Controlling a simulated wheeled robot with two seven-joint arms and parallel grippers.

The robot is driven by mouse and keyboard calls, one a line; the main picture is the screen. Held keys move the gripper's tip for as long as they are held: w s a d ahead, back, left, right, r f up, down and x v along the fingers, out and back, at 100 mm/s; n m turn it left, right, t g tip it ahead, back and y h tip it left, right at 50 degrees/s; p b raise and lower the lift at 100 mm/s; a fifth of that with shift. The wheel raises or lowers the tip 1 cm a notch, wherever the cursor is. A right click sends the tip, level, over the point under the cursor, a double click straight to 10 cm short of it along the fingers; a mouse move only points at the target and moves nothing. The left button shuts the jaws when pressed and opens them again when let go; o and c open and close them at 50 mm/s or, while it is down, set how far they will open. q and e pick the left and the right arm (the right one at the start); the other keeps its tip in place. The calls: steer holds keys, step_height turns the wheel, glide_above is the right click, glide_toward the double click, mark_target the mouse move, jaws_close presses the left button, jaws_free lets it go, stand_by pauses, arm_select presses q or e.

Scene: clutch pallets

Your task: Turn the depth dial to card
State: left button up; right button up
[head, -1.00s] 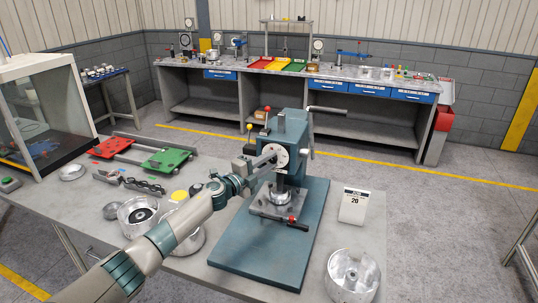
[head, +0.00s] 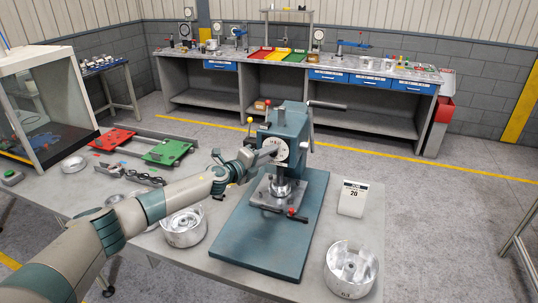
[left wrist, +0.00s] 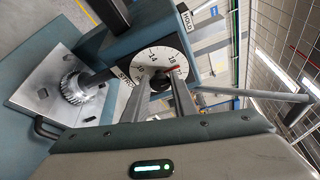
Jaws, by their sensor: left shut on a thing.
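The press (head: 290,125) stands on a blue-green base plate. Its white round depth dial (head: 281,150) faces my left arm. My left gripper (head: 266,153) reaches it from the left and is shut on the dial's knob. In the left wrist view, the two fingers (left wrist: 167,82) meet the middle of the numbered dial (left wrist: 146,56). A red mark there lies near the 18, and 14 is also readable. The fingers hide part of the face. The white job card (head: 353,199) stands right of the press and reads 20. My right gripper is out of view.
Metal housings (head: 184,227) and (head: 351,268) stand on the table on either side of the base plate. Red (head: 112,139) and green (head: 167,152) pallets lie at the back left.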

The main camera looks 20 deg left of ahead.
arm_select(q)
steer(key=shift+f, duration=0.15)
steer(key=o, duration=1)
steer(key=shift+o, duration=0.2)
steer(key=b+v, duration=0.4)
steer(key=v, duration=1.3)
steer(key=shift+s, duration=0.2)
steer(key=shift+a, duration=0.15)
